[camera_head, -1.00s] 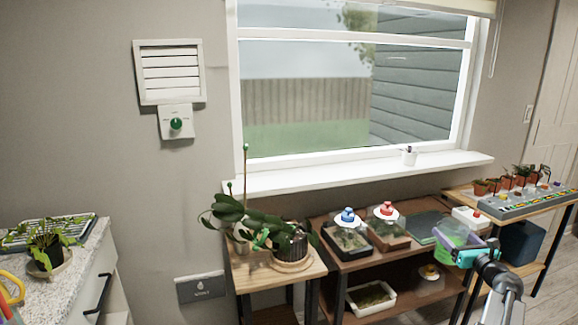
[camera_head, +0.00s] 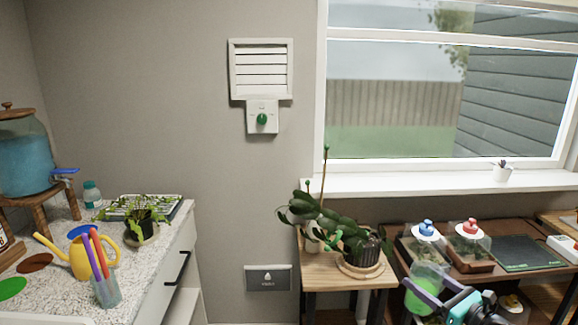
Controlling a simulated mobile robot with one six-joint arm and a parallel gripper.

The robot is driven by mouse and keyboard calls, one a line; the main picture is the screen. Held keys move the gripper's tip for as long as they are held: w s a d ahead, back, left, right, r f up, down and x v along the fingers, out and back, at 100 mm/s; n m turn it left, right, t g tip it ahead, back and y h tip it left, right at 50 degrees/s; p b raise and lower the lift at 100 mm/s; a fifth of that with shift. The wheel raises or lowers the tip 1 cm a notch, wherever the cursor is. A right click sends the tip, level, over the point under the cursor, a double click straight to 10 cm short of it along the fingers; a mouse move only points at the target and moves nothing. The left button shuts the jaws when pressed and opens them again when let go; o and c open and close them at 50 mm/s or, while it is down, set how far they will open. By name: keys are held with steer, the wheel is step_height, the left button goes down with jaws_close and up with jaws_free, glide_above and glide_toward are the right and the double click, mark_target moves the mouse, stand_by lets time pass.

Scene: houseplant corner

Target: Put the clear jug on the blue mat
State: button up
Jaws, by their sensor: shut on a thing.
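The clear jug (camera_head: 424,284), with green showing in it, is at the lower right, in front of the wooden shelf. My gripper (camera_head: 446,301) is shut on its right side and holds it up, tilted. The jug's lower part is hard to make out. The blue mat (camera_head: 82,231) is a round disc on the speckled counter at the left. The yellow watering can in front hides part of it. The jug is far to the right of the mat.
A plant stand (camera_head: 320,276) stands between counter and shelf.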

steer(key=w+a+f+n+g+y+p, duration=0.1)
steer(key=w+a+n+g+y, duration=0.15)
steer(key=a, duration=1.05)
steer(key=w+a+f+n+g+y, duration=0.1)
steer(key=a+f+n+g+y, duration=0.2)
steer(key=a, duration=0.9)
steer(key=shift+y, duration=0.45)
steer(key=r+p, duration=0.2)
steer(key=r, duration=0.1)
steer(key=r+p, duration=0.2)
steer(key=shift+s+r, duration=0.25)
steer(key=shift+d, duration=0.85)
steer(key=shift+f, duration=0.1)
